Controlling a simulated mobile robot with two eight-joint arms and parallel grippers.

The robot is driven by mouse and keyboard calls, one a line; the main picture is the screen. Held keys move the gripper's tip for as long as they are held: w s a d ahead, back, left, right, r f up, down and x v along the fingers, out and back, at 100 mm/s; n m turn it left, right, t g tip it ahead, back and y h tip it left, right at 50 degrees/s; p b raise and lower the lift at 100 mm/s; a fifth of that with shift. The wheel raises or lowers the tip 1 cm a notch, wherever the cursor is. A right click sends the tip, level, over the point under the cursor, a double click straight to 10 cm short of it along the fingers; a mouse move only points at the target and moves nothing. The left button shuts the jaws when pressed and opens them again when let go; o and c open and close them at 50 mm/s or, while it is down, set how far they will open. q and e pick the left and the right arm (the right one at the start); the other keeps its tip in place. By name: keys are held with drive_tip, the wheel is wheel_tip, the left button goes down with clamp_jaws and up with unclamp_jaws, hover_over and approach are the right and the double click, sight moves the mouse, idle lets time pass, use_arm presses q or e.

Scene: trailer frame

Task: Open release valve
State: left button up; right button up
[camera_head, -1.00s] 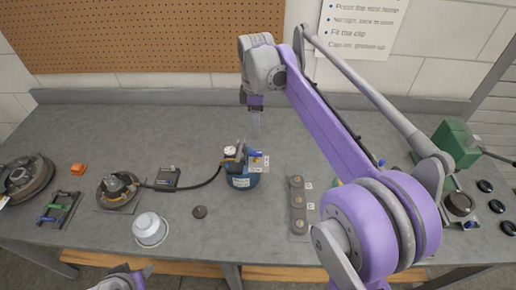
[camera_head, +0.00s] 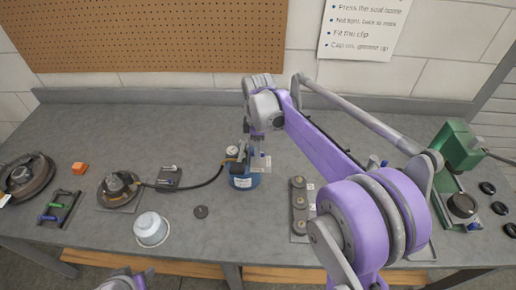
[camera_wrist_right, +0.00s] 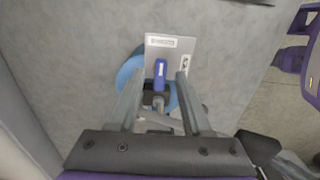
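A blue canister-like device (camera_head: 243,182) stands mid-table with a gauge (camera_head: 231,152) on top and a black hose at its left. In the right wrist view its small blue valve lever (camera_wrist_right: 160,72) lies in front of a pale tag plate (camera_wrist_right: 172,47). The blue round body (camera_wrist_right: 130,70) shows below them. My right gripper (camera_head: 262,158) points down at the device in the head view. In the right wrist view, its two fingers (camera_wrist_right: 158,98) are apart, on either side of the lever, with visible gaps. My left gripper is not seen; only a purple-grey part of mine shows at the bottom edge.
The hose joins a black box (camera_head: 168,178) and a hub (camera_head: 120,188) on the left. A metal strip (camera_head: 299,205) is right of the device; a green machine (camera_head: 458,148) stands far right.

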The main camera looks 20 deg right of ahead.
clamp_jaws()
drive_tip(key=shift+m, duration=0.4)
drive_tip(key=m, duration=0.3)
drive_tip(key=shift+m, duration=0.4)
drive_tip(key=m, duration=0.4)
drive_tip(key=shift+b, duration=0.4)
drive_tip(key=m, duration=0.5)
drive_tip(key=shift+m, duration=2)
drive_tip(key=shift+o, duration=0.3)
unclamp_jaws()
